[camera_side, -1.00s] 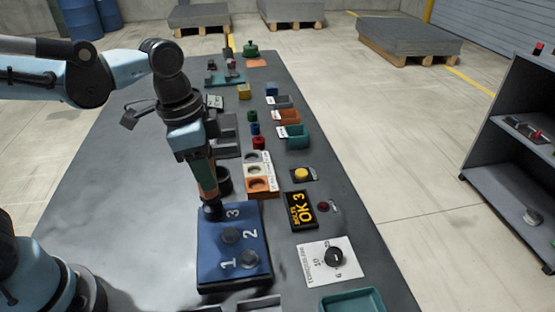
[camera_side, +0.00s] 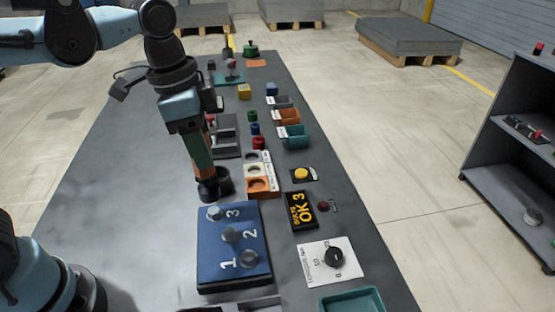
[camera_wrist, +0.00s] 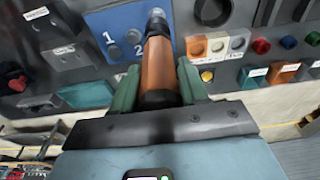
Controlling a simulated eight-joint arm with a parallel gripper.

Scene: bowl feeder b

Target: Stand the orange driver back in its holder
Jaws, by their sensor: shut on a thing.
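My gripper (camera_side: 202,160) is shut on the orange driver (camera_side: 208,172), which points down with a dark socket end. In the wrist view the driver (camera_wrist: 158,65) lies between the two green fingers of my gripper (camera_wrist: 160,85). The driver's end is above the table, just past bolt 3 on the blue board (camera_side: 222,272) and apart from it. A dark round cup (camera_side: 224,180), which looks like the holder, stands right behind the driver's end and is partly hidden by it. The cup (camera_wrist: 212,10) is empty in the wrist view, to the right of the driver.
Blocks with round recesses (camera_side: 262,186) stand right of the cup. A yellow button (camera_side: 302,174), a dial plate (camera_side: 333,260) and several coloured bins (camera_side: 294,137) line the right side. The table's left side is clear.

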